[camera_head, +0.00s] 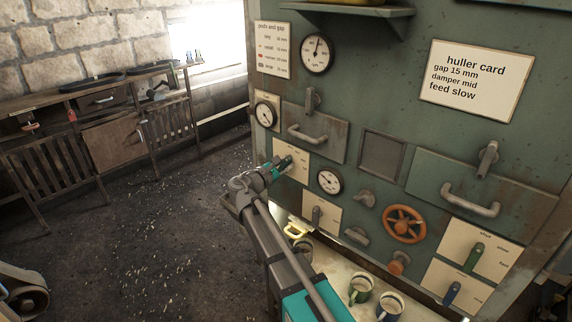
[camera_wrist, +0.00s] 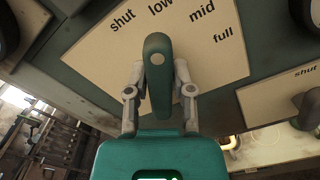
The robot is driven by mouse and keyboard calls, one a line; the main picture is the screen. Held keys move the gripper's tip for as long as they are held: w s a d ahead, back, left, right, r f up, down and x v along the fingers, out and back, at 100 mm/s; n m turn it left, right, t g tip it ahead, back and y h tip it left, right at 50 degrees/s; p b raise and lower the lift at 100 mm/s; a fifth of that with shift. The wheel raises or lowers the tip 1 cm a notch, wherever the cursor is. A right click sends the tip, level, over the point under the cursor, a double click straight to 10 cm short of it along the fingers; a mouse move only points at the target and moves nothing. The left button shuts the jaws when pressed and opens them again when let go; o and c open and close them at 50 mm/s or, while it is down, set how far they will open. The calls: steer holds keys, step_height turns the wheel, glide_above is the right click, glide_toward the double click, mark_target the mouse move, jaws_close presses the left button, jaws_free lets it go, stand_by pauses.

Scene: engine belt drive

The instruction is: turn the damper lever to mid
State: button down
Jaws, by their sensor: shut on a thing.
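The damper lever (camera_wrist: 158,85) is a dark teal bar with a pale dot near its upper end. It stands nearly upright in the wrist view, and its upper end lies below the word "low", left of "mid". Its pale plate (camera_wrist: 90,55) reads shut, low, mid and full; the plate also shows in the head view (camera_head: 301,167). My gripper (camera_wrist: 158,80) has one finger on each side of the lever and is shut on it. In the head view my gripper (camera_head: 278,166) reaches the plate and partly hides the lever.
The huller card (camera_head: 475,80) reads "damper mid". A gauge (camera_head: 329,181), a grey lever (camera_head: 316,214) and an orange handwheel (camera_head: 404,224) sit right of the damper plate. Mugs (camera_head: 361,289) stand on the ledge below.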

steer(key=shift+m, duration=0.4)
steer(key=shift+d+f+m, duration=0.1)
steer(key=shift+m, duration=2.3)
steer(key=c, duration=0.5)
jaws_free()
steer(key=shift+s, duration=0.1)
steer(key=shift+s, duration=0.1)
steer(key=v, duration=1.1)
steer(key=shift+s+a, duration=0.25)
steer(key=shift+a, duration=0.05)
